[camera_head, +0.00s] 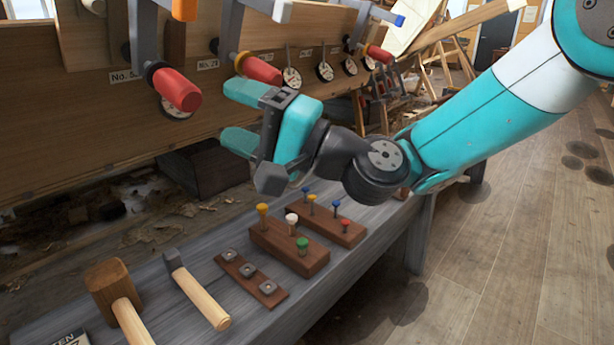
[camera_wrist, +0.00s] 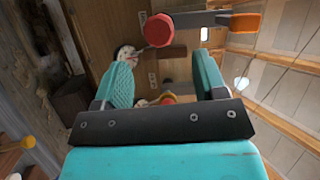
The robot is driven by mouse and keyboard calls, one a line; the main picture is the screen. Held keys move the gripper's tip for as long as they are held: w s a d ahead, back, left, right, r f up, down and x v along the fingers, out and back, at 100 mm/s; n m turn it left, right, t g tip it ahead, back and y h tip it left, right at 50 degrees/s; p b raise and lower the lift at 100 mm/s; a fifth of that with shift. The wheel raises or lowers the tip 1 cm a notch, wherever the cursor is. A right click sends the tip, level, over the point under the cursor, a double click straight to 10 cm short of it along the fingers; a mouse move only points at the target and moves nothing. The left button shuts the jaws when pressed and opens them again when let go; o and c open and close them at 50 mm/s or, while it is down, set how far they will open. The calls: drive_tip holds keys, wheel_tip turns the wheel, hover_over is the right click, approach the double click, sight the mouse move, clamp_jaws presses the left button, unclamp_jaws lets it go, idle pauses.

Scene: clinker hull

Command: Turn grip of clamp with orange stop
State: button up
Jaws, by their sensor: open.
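The clamp with the orange stop (camera_head: 184,10) hangs on the hull's upper edge at the upper left of the head view. Its red grip (camera_head: 177,90) points out from the hull. In the wrist view a red grip (camera_wrist: 158,30) and an orange block (camera_wrist: 245,22) show beyond the fingertips, at the top. My gripper (camera_head: 232,115) is open and empty, with teal fingers pointing at the hull. In the head view it is right of and slightly below the orange-stop clamp's grip, apart from it. In the wrist view its fingers (camera_wrist: 165,75) frame bare planking and part of another reddish grip.
A clamp with a white stop (camera_head: 282,11) has its red grip (camera_head: 260,70) just above my fingers. A blue-stop clamp (camera_head: 398,20) is farther right. Below stands a grey bench (camera_head: 210,262) with mallet, hammer and peg blocks.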

drive_tip(key=b+v, duration=0.9)
drive_tip(key=b, duration=0.1)
drive_tip(key=shift+b, duration=0.3)
drive_tip(key=shift+s, duration=0.1)
idle(1.3)
